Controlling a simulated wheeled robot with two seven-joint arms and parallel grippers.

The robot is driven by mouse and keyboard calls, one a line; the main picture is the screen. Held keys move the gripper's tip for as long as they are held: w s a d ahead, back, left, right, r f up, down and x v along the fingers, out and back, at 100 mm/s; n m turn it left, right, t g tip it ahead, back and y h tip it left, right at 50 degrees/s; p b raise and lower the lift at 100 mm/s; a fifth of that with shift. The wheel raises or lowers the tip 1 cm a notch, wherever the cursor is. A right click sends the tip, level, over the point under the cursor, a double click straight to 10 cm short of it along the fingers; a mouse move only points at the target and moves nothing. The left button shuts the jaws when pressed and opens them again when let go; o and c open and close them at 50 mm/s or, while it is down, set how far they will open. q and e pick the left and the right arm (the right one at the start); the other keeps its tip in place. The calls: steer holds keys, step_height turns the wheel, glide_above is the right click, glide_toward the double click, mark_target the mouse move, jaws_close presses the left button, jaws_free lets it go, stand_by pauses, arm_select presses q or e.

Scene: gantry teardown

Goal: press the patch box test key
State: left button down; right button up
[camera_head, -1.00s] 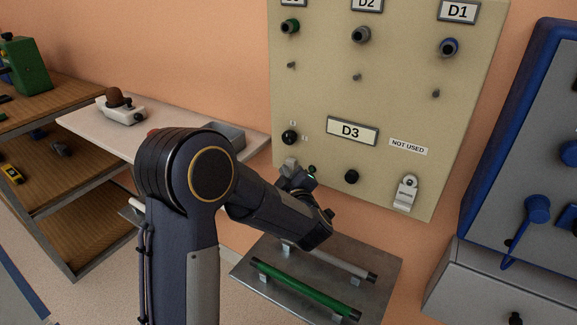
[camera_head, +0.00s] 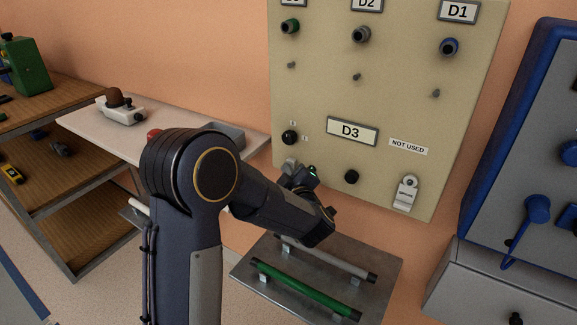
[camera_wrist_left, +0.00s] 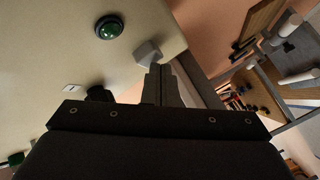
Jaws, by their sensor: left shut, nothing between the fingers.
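The cream panel (camera_head: 320,90) on the wall carries the labels D1, D2 and D3. No label that I can read names the test key. In the left wrist view a green domed button or lamp (camera_wrist_left: 110,26) sits on the panel, with a small pale grey block (camera_wrist_left: 148,52) beside it. A black knob (camera_wrist_left: 98,93) is lower left. My left gripper (camera_wrist_left: 162,72) is shut and empty, its fingertips close to the grey block; I cannot tell if they touch. In the head view my left gripper (camera_head: 298,180) is partly hidden by its own arm.
A metal tray (camera_head: 245,278) with a green rod and a grey rod lies below the panel. A white latch (camera_head: 406,192) sits under the NOT USED label. A blue-framed unit (camera_head: 480,160) stands right, a pale bench (camera_head: 85,122) left.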

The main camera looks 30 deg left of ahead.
arm_select(q)
steer(key=shift+s, duration=0.15)
steer(key=shift+s+a, duration=0.1)
steer(key=shift+s, duration=0.7)
steer(key=shift+s, duration=0.1)
steer(key=s, duration=0.2)
steer(key=s+b, duration=0.1)
steer(key=s, duration=0.2)
steer(key=shift+s+a, duration=0.2)
steer(key=shift+s, duration=0.15)
stand_by(0.5)
